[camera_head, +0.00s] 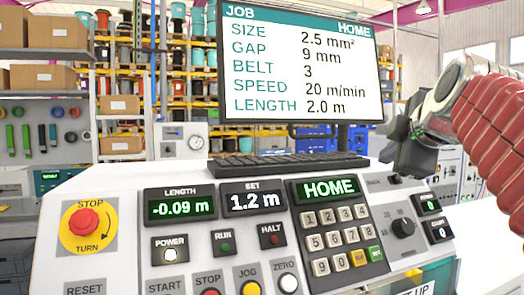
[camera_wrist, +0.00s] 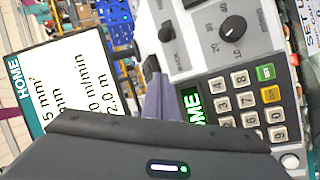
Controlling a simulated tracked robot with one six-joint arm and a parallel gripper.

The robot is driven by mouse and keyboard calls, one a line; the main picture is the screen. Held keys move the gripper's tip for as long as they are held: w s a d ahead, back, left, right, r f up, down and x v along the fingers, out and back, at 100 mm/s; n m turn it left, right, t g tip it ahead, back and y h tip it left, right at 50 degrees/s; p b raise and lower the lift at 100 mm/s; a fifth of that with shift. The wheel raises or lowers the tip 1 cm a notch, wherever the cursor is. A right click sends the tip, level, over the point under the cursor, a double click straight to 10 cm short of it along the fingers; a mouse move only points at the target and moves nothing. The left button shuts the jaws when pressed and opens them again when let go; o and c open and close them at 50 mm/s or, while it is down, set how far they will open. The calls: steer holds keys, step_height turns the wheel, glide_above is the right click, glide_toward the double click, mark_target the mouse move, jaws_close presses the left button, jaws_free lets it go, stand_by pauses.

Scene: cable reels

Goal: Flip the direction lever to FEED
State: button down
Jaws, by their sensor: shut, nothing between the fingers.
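The white control panel (camera_head: 130,245) spans the lower part of the head view. I see no readable FEED label. A small black control (camera_head: 394,179), possibly the direction lever, stands at the panel's upper right, above a dial (camera_head: 403,227). In the wrist view a small black control (camera_wrist: 166,32) stands beside the dial (camera_wrist: 232,28); its setting cannot be told. My gripper (camera_head: 388,154) hangs above the panel's back right, near the keyboard's right end. It is shut and empty. In the wrist view its fingers (camera_wrist: 152,70) point up, apart from the small control.
A monitor (camera_head: 300,65) and black keyboard (camera_head: 285,162) stand behind the panel. A HOME display (camera_head: 327,189) sits above the keypad (camera_head: 340,238). A red stop button (camera_head: 86,222) is at left. Shelves of reels and boxes (camera_head: 55,33) fill the background.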

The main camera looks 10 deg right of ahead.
steer(key=x, duration=0.6)
steer(key=shift+w+d+f, duration=0.15)
steer(key=shift+w+f, duration=0.1)
steer(key=shift+w, duration=0.05)
steer(key=shift+s+d+f, duration=0.1)
steer(key=shift+s+d, duration=0.55)
steer(key=shift+d, duration=0.05)
steer(key=shift+s+d+f, duration=0.15)
steer(key=shift+s+d, duration=0.5)
steer(key=shift+d, duration=0.05)
